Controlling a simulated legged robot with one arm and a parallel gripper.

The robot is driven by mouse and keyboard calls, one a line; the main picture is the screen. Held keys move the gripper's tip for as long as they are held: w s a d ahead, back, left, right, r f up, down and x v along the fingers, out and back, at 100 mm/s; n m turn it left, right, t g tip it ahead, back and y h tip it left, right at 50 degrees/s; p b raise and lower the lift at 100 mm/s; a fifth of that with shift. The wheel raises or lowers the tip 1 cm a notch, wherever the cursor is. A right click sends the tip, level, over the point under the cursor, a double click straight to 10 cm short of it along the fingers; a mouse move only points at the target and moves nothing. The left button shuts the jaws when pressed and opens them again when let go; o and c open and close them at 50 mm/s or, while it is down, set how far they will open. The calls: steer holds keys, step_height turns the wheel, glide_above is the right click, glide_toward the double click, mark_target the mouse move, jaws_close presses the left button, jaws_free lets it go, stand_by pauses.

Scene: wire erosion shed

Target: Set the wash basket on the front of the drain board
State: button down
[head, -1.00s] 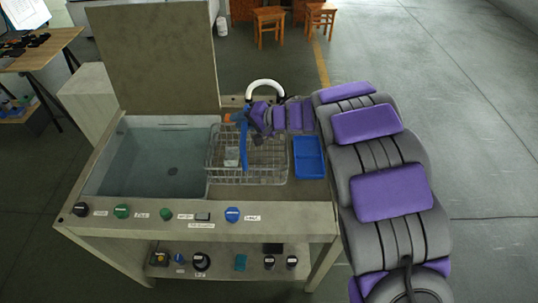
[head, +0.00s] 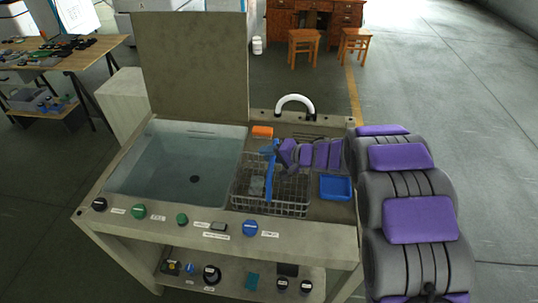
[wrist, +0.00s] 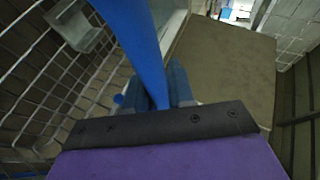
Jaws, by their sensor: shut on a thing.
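The wash basket (head: 299,196) is a silver wire basket with a blue handle, just right of the water tank and over the front part of the drain board (head: 322,211). A small grey metal part (head: 257,186) is inside it. My gripper (head: 274,152) is shut on the basket's blue handle (wrist: 140,40), which rises between the fingers in the wrist view. The basket's wire mesh (wrist: 40,75) fills the left of that view. The basket looks upright and low over the board; I cannot tell whether its bottom touches.
The water tank (head: 150,185) lies left of the basket. A blue tray (head: 335,187) is close on its right. An orange block (head: 263,132) and a white curved spout (head: 295,101) are behind. Labelled knobs, including a blue one (head: 250,228), line the front edge.

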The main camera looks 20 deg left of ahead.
steer(key=c, duration=1)
jaws_free()
steer(key=shift+o, duration=0.2)
steer(key=shift+r, duration=0.1)
steer(key=p+v, duration=0.4)
steer(key=v, duration=0.8)
